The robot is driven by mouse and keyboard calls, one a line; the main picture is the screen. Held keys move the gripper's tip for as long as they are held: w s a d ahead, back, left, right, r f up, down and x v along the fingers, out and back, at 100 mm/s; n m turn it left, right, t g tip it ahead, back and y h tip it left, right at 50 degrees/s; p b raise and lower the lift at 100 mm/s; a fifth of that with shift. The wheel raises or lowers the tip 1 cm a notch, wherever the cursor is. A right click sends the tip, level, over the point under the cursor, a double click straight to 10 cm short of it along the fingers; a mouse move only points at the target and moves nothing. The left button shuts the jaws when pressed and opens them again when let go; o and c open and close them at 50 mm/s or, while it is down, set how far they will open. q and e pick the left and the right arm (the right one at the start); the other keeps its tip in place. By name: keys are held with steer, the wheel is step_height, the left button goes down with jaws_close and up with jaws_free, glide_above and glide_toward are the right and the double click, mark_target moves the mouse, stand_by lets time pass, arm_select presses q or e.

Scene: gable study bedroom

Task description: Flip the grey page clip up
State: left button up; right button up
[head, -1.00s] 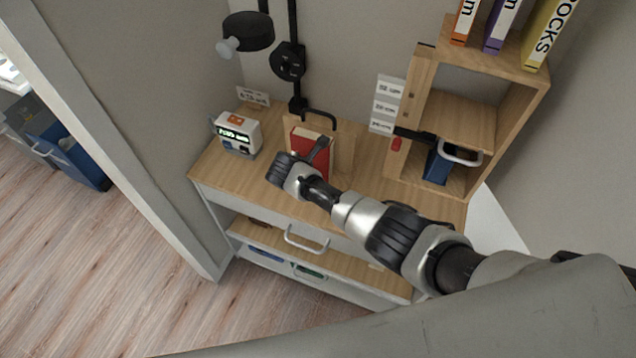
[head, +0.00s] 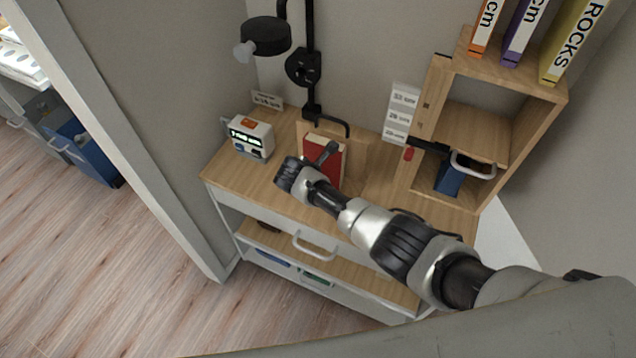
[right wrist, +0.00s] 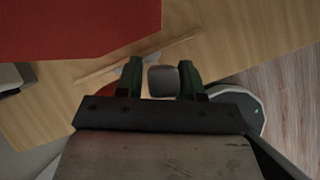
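A red book (head: 325,172) leans on a wooden stand (head: 355,158) on the desk; its red cover also shows in the right wrist view (right wrist: 75,28). My right gripper (right wrist: 163,75) is low in front of the book; it also shows in the head view (head: 290,173). Its two fingers are apart. A small rounded grey block, which looks like the page clip (right wrist: 163,82), sits between them, very close to the right-hand finger. I cannot tell whether it is touched. The arm partly hides the book and stand. My left gripper is out of view.
A white clock (head: 250,137) stands on the desk at the left, below a black lamp (head: 266,36). A wooden shelf (head: 477,130) with binders on top stands at the right. White label cards (head: 402,113) stand beside it. The desk (head: 228,172) is bare at its front left.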

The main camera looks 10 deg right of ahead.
steer(key=v, duration=1)
steer(key=shift+r+p, duration=0.15)
steer(key=shift+p, duration=0.2)
steer(key=shift+a, duration=0.1)
steer(key=s+d+f+m+g+y+b, duration=0.1)
steer(key=s+d+f+m, duration=0.15)
steer(key=s+f, duration=0.5)
steer(key=s+d+f+m+g+y+b, duration=0.15)
steer(key=s+f+m, duration=0.25)
steer(key=f, duration=0.7)
steer(key=s+d+f+m+y, duration=0.25)
steer(key=s+f, duration=0.25)
steer(key=f, duration=0.5)
steer(key=s+d+f+m, duration=0.4)
steer(key=s, duration=0.6)
steer(key=s+d+f+m+b, duration=0.1)
steer(key=s+d+f+m, duration=0.3)
steer(key=s, duration=0.6)
steer(key=s+d+f+m+b, duration=0.1)
steer(key=s+d+f+m, duration=0.3)
steer(key=s, duration=0.7)
step_height(320, 180, down, 2)
steer(key=shift+d+f+y, duration=0.1)
steer(key=shift+d+y, duration=0.05)
steer(key=shift+y, duration=0.25)
steer(key=shift+o, duration=0.4)
steer(key=shift+g, duration=0.25)
